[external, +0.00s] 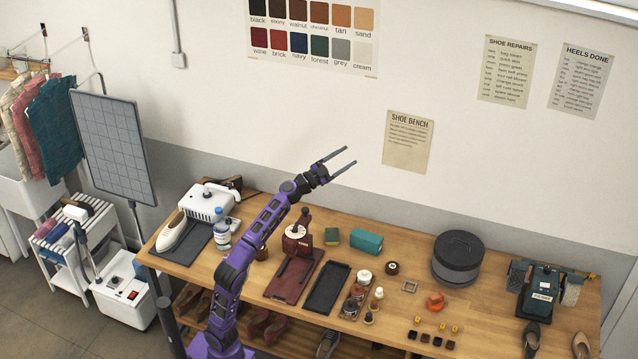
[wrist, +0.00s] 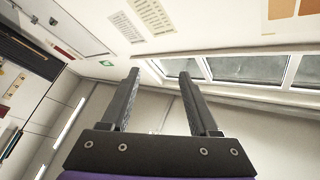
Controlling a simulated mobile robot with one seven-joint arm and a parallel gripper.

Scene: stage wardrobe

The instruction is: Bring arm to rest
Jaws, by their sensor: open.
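My gripper (external: 341,162) is raised high above the wooden bench (external: 407,299) in the external view, at the end of my purple arm. Its two dark fingers are spread apart, with nothing between them. They point up and to the right, in front of the wall. In the wrist view my gripper (wrist: 158,85) is also open and empty, facing the upper wall, windows and ceiling. It touches nothing.
A round dark canister (external: 458,258) and a green machine (external: 543,283) stand further right. A grey panel (external: 115,145) stands left. The air around my gripper is clear.

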